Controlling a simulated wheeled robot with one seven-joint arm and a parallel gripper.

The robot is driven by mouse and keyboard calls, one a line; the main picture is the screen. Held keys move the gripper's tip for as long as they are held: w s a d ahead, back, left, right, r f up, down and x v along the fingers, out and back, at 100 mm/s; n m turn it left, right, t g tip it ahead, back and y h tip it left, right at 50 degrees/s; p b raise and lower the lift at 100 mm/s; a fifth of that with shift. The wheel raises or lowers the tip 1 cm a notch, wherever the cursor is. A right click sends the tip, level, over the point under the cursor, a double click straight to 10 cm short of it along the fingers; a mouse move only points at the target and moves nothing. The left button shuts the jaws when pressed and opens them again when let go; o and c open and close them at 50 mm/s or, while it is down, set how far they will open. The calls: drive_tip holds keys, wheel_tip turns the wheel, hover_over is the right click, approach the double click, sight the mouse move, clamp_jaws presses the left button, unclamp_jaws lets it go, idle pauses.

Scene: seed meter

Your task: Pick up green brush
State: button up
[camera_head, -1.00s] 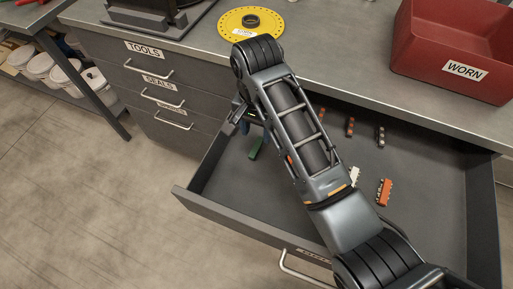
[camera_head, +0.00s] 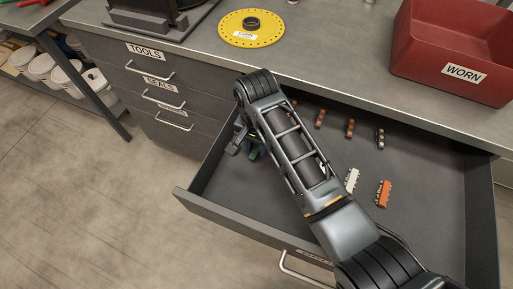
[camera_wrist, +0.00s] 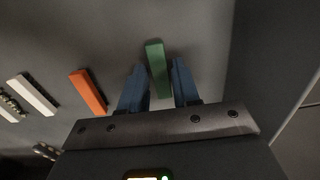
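The green brush (camera_wrist: 157,66) lies in the open drawer. In the wrist view it stands between the two blue fingers of my gripper (camera_wrist: 158,84), with a gap on each side. My gripper is open and not closed on it. In the head view my arm hides most of the brush, and only a small green part (camera_head: 253,154) shows below my gripper (camera_head: 243,145) at the left of the drawer. The wrist view does not clearly show how high the fingers are above the drawer floor.
An orange brush (camera_wrist: 88,91) and a white brush (camera_wrist: 38,94) lie left of the green one in the wrist view. More small brushes lie in the drawer (camera_head: 440,215). The drawer's left wall is close to my gripper. A red WORN bin (camera_head: 420,55) and yellow disc (camera_head: 240,36) stand on the counter.

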clamp_jaws()
